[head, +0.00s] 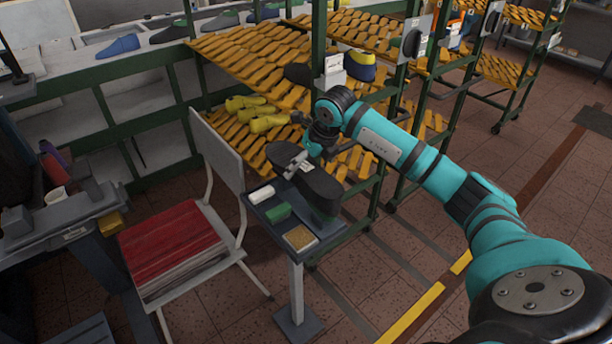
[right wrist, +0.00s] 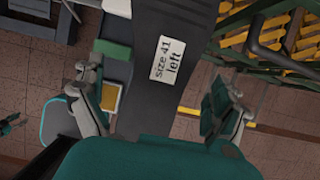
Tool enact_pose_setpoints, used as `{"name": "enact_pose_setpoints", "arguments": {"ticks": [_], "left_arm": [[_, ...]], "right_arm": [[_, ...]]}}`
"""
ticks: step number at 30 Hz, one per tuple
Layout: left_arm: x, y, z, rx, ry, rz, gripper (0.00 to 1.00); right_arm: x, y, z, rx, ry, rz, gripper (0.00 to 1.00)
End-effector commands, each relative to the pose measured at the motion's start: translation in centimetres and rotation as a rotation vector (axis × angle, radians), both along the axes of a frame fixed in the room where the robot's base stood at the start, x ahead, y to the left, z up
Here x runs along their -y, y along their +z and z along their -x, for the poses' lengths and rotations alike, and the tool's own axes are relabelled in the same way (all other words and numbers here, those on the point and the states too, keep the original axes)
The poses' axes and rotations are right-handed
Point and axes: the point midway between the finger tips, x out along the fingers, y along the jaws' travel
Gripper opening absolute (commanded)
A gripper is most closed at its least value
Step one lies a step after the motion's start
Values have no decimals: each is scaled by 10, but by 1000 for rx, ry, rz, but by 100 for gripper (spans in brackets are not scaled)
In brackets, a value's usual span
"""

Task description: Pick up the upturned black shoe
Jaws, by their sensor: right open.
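The upturned black shoe (head: 319,187) is at the small grey table's back right corner, its dark underside facing up. In the right wrist view the shoe (right wrist: 150,110) runs up the middle, with a white label (right wrist: 167,58) reading "size 41 left". My right gripper (head: 303,166) is over the shoe and partly covers it. In the right wrist view the gripper (right wrist: 152,90) is open, with one finger on each side of the shoe. I cannot tell whether the fingers touch it.
The small table (head: 325,236) also holds a white block (head: 261,194), a green block (head: 278,212) and a tan pad (head: 300,237). Green-framed racks with yellow shelves (head: 250,50) stand close behind.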

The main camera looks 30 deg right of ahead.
Motion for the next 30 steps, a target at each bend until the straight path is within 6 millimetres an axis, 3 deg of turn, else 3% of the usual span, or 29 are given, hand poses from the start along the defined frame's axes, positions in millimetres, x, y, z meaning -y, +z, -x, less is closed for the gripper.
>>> {"name": "enact_pose_setpoints", "arguments": {"ticks": [1, 6, 15, 30], "left_arm": [[0, 8, 0, 0, 0, 0, 40], [0, 12, -1, 2, 0, 0, 40], [0, 11, -1, 2, 0, 0, 40], [0, 11, -1, 3, 0, 1, 40]], "right_arm": [[0, -6, -2, -5, -1, -3, 100], [0, -26, -11, -1, 0, -2, 100], [1, -31, -12, 0, 0, 0, 99], [0, -31, -12, 0, 1, -2, 33]]}}
